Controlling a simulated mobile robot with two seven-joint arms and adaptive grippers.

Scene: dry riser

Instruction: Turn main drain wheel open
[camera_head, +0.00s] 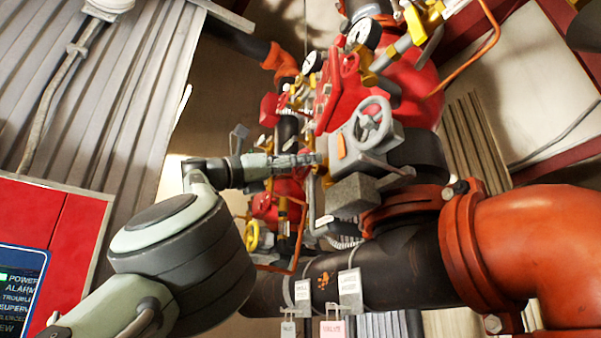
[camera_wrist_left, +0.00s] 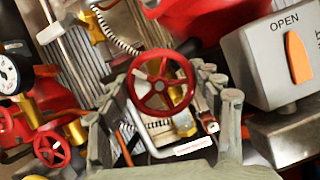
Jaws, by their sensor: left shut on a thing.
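A red handwheel (camera_wrist_left: 160,84) with spokes is between the fingers of my left gripper (camera_wrist_left: 168,90) in the left wrist view. The fingers are closed in on its rim from both sides. No label on this wheel can be read. The gripped wheel is hidden or too small to make out there. My right gripper is out of view.
A grey box marked OPEN (camera_wrist_left: 283,55) with an orange pointer is close to the right of the gripper. A grey handwheel (camera_head: 371,121) sits on that side in the head view. A large orange elbow pipe (camera_head: 535,240) fills the right. A second red handwheel (camera_wrist_left: 51,149) is at lower left.

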